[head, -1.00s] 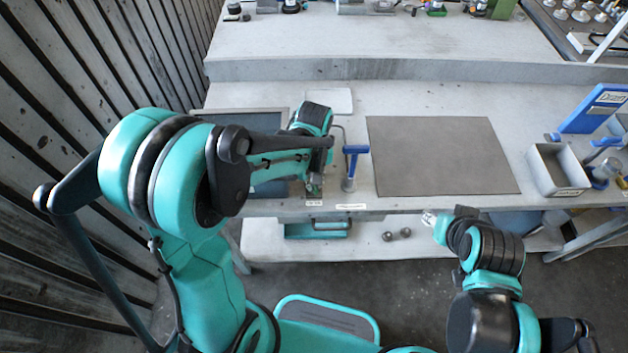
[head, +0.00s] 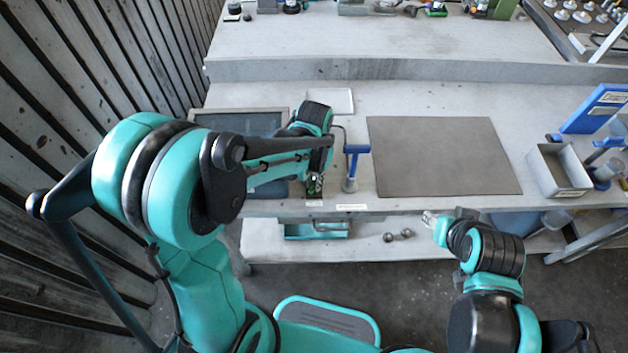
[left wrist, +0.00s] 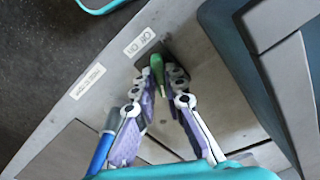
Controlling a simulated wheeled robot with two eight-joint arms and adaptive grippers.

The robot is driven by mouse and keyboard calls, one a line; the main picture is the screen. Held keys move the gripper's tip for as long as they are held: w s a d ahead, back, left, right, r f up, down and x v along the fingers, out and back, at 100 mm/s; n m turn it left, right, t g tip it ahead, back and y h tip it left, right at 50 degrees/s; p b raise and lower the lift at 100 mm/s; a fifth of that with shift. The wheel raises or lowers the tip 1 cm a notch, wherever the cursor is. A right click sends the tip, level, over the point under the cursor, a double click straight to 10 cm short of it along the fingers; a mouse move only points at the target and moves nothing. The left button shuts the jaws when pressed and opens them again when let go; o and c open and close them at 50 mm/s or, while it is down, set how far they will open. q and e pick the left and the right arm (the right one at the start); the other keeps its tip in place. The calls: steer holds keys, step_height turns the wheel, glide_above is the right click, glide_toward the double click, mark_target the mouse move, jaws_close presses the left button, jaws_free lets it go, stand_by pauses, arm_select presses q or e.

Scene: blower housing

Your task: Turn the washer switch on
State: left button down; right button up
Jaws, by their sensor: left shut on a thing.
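The washer switch appears as a green lever (left wrist: 157,70) at the bench's front edge in the left wrist view. It stands beside a small printed label (left wrist: 139,41). My left gripper (left wrist: 168,78) has its purple-padded fingers around the lever, with the fingertips close together on it. In the head view my left gripper (head: 314,186) points down at the front edge, and only a bit of green shows there. The lever's base is hidden by the fingers. My right gripper (head: 430,217) is small, in front of the bench and away from the switch; its jaws are unclear.
A dark tray (head: 240,122) lies on the left and a bare grey mat (head: 445,155) on the right. A grey bin (head: 558,172) stands further right. A wooden wall (head: 60,100) borders the left.

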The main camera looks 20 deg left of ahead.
mark_target(313, 184)
arm_select(q)
steer(key=shift+m, duration=0.3)
steer(key=c, duration=1.6)
jaws_free()
step_height(313, 184, up, 12)
steer(key=shift+s, duration=0.1)
